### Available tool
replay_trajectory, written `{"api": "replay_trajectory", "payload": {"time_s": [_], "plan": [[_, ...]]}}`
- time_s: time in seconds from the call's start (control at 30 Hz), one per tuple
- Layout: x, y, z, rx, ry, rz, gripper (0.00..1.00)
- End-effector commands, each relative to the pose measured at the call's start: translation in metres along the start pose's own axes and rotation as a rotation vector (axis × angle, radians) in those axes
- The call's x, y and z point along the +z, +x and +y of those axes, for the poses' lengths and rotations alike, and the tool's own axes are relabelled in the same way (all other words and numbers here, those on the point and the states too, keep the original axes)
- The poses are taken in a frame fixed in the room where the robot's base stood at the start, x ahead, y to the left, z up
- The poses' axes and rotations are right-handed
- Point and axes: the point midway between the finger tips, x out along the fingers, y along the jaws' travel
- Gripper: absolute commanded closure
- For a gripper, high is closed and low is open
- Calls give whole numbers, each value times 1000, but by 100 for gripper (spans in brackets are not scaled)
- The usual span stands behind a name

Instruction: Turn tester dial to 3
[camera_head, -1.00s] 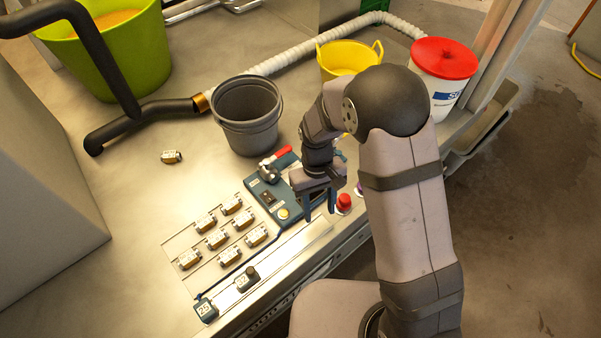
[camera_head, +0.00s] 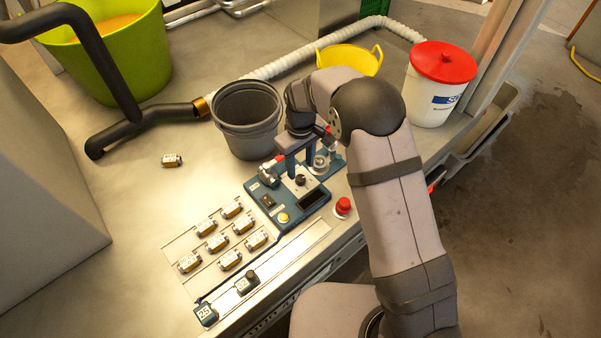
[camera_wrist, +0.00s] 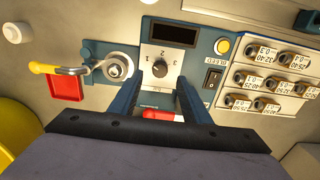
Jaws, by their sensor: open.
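The tester (camera_head: 262,202) is a blue box on the metal table, with a dark display, a yellow button and a black rocker switch. Its dial (camera_wrist: 160,67) is a black knob on a white plate marked 1, 2 and 3 in the wrist view; which mark it points to is hard to tell. The dial also shows in the head view (camera_head: 300,180). My gripper (camera_wrist: 158,84) is open and empty. Its two blue fingers stand on either side of the dial's lower area in the wrist view, apart from the knob as far as I can tell.
A grey bucket (camera_head: 247,120) stands behind the tester. A red-handled lever (camera_head: 268,170) is close on the left, and a red button (camera_head: 343,207) on the right. Several labelled parts (camera_head: 217,241) sit in front-left.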

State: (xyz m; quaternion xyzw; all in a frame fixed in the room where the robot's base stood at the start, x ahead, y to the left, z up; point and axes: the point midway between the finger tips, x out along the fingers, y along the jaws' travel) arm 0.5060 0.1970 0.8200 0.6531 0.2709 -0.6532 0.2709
Motion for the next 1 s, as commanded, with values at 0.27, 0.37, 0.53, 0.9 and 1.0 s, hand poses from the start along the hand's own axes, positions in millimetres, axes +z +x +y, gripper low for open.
{"api": "replay_trajectory", "payload": {"time_s": [0.27, 0.37, 0.53, 0.9, 1.0], "plan": [[0, 35, 0, -1, 1, -2, 57], [0, 43, 0, -1, 1, -1, 57], [0, 50, 0, 0, 1, 0, 57], [0, 50, 0, 0, 1, 0, 88], [0, 50, 0, 0, 1, 0, 98]]}}
